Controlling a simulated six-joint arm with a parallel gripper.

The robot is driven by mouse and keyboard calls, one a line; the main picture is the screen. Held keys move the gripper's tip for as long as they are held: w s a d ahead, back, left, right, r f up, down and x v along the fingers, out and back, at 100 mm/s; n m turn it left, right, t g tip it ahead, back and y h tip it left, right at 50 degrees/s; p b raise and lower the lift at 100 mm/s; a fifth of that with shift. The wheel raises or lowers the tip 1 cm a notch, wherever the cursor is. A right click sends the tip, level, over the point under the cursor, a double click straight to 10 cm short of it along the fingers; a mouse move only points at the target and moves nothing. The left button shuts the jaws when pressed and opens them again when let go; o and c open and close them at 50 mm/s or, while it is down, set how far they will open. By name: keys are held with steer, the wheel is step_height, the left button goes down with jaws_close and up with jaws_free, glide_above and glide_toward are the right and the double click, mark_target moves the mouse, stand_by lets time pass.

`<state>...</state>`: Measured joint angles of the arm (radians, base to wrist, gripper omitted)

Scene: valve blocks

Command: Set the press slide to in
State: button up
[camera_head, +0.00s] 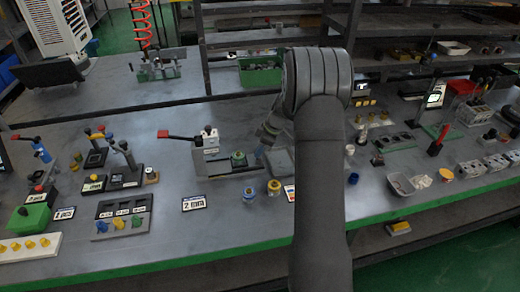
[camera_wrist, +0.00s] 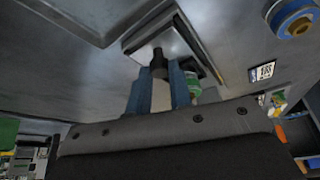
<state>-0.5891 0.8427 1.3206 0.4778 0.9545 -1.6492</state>
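A grey bench device (camera_head: 213,155) with a red lever, a white block and a green round part stands mid-table in the head view. I cannot tell for sure whether it holds the press slide. My gripper (camera_head: 268,135) is just right of it, low over a grey block (camera_head: 280,162), partly hidden by my arm. In the wrist view my gripper's blue fingers (camera_wrist: 158,88) stand apart on either side of a pale rod (camera_wrist: 160,95) with a black end. A grey block (camera_wrist: 150,22) lies beyond them. Whether the fingers touch the rod is unclear.
A "2 mm" label (camera_head: 194,203) and small round parts (camera_head: 249,193) lie near the front edge. Lever blocks (camera_head: 122,165) stand at left. A grey bin (camera_head: 400,185) and valve blocks (camera_head: 470,168) are at right. A green bin (camera_head: 261,74) stands behind.

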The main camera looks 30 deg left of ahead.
mark_target(234, 155)
jaws_close()
steer(key=s+a, duration=0.6)
steer(key=shift+s+a, duration=0.2)
steer(key=o, duration=0.6)
jaws_free()
steer(key=shift+s+a, duration=0.1)
steer(key=shift+o, duration=0.4)
steer(key=shift+r, duration=0.15)
steer(key=shift+w+d+r, duration=0.2)
steer(key=shift+d+r, duration=0.05)
steer(key=shift+r, duration=0.05)
steer(key=v, duration=1.6)
steer(key=shift+d+r, duration=0.15)
steer(key=shift+r, duration=0.05)
